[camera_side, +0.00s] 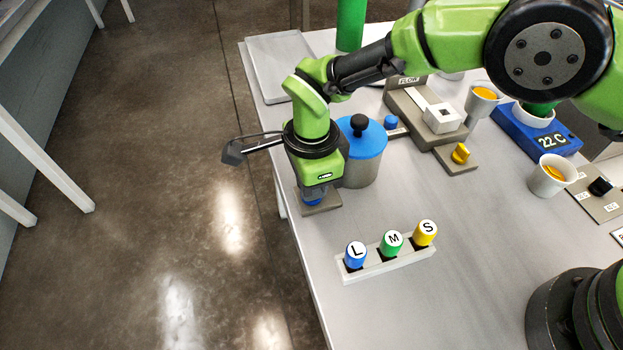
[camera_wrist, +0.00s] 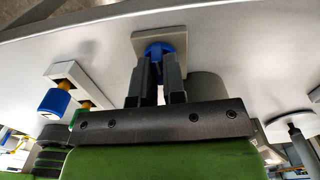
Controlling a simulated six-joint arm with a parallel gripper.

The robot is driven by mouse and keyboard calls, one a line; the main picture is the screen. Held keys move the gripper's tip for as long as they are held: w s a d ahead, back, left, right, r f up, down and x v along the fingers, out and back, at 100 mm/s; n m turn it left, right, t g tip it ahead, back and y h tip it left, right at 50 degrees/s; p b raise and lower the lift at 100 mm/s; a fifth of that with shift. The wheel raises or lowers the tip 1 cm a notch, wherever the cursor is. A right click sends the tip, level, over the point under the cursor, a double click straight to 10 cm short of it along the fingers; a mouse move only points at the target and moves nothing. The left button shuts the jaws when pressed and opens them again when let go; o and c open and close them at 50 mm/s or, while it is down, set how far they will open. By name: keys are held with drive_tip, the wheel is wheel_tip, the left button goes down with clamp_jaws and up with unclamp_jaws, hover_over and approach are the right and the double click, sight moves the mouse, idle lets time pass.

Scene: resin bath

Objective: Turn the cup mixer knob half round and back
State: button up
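A blue knob (camera_wrist: 158,48) sits on a small grey plate (camera_side: 322,206) near the table's left edge; I take it as the cup mixer knob. My gripper (camera_side: 314,198) points down over it and hides most of it in the side view. In the wrist view my gripper's two dark fingers (camera_wrist: 157,72) stand close together, one on each side of the knob, and look shut on it. Beside it stands a grey pot with a blue lid (camera_side: 371,142) and black top knob, partly behind my gripper.
A white rack (camera_side: 388,265) holds blue L, green M and yellow S pieces to the front right. The table between is clear.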

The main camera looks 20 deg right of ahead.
clamp_jaws()
drive_tip(key=n, duration=0.3)
drive_tip(key=shift+n, duration=0.4)
drive_tip(key=n, duration=0.4)
drive_tip(key=shift+n, duration=0.3)
drive_tip(key=n, duration=0.8)
drive_tip(key=shift+n, duration=0.3)
drive_tip(key=o, duration=0.6)
unclamp_jaws()
